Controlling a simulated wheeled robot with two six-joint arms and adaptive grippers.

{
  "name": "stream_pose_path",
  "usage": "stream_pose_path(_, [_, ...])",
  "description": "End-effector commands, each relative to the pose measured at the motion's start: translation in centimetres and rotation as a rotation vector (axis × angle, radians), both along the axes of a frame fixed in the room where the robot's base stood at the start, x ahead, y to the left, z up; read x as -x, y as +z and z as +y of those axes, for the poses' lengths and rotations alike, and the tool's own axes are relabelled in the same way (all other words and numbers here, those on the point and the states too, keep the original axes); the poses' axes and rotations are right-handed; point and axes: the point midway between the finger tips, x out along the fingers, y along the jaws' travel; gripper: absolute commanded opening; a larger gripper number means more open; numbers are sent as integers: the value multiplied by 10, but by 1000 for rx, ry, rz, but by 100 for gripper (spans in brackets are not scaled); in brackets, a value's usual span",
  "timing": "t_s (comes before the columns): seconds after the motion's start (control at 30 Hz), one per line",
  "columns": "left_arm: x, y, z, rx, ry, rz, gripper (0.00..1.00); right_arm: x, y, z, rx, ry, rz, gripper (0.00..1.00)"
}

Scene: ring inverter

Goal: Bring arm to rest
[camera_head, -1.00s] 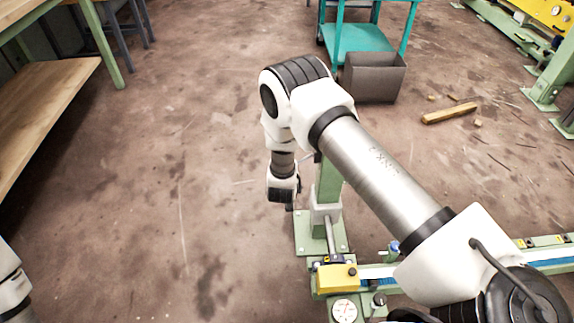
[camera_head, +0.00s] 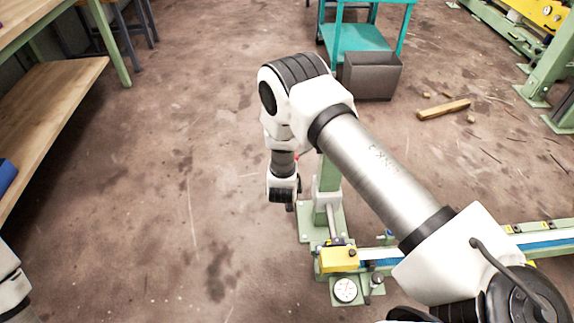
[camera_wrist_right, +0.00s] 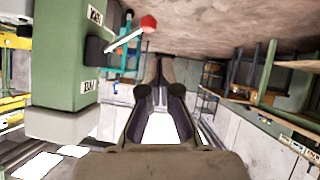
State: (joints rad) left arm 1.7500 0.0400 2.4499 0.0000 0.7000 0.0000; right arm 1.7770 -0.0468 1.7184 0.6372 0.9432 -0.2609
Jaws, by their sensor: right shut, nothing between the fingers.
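My right arm (camera_head: 375,170) reaches in from the lower right of the head view, bent at the elbow, with its wrist (camera_head: 282,187) hanging down above the floor beside a green post. In the right wrist view my right gripper (camera_wrist_right: 160,62) is shut, its fingertips together with nothing between them. A white part of my left arm (camera_head: 10,285) shows at the lower left edge of the head view. The left gripper is out of view.
A green stand (camera_head: 327,185) with a yellow block (camera_head: 339,260) and dial (camera_head: 345,290) stands close by my right wrist. A wooden bench (camera_head: 55,105) is at left, a teal cart (camera_head: 365,38) and grey bin (camera_head: 371,77) behind. Floor at centre left is clear.

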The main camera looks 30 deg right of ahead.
Motion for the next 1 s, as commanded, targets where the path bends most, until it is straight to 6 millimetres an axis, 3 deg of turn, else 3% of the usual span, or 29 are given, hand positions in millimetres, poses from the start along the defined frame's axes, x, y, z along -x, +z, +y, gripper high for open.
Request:
stream_pose_path(0.27, [0, 0, 0, 0, 0, 0, 53, 0, 0, 0, 0, 0, 0, 0])
stream_pose_path(0.37, [0, 0, 0, 0, 0, 0, 53, 12, -8, -7, -2, -12, 27, 0])
stream_pose_path(0.47, [0, 0, 0, 0, 0, 0, 53, 58, -30, -7, -9, 26, 146, 0])
stream_pose_path(0.6, [0, 0, 0, 0, 0, 0, 53, 160, -62, 10, -94, 134, 405, 0])
stream_pose_path(0.67, [0, 0, 0, 0, 0, 0, 53, 201, -69, 20, -141, 174, 503, 0])
stream_pose_path(0.8, [0, 0, 0, 0, 0, 0, 53, 282, -69, 42, -249, 241, 695, 0])
stream_pose_path(1.0, [0, 0, 0, 0, 0, 0, 53, 377, -50, 74, -415, 304, 929, 0])
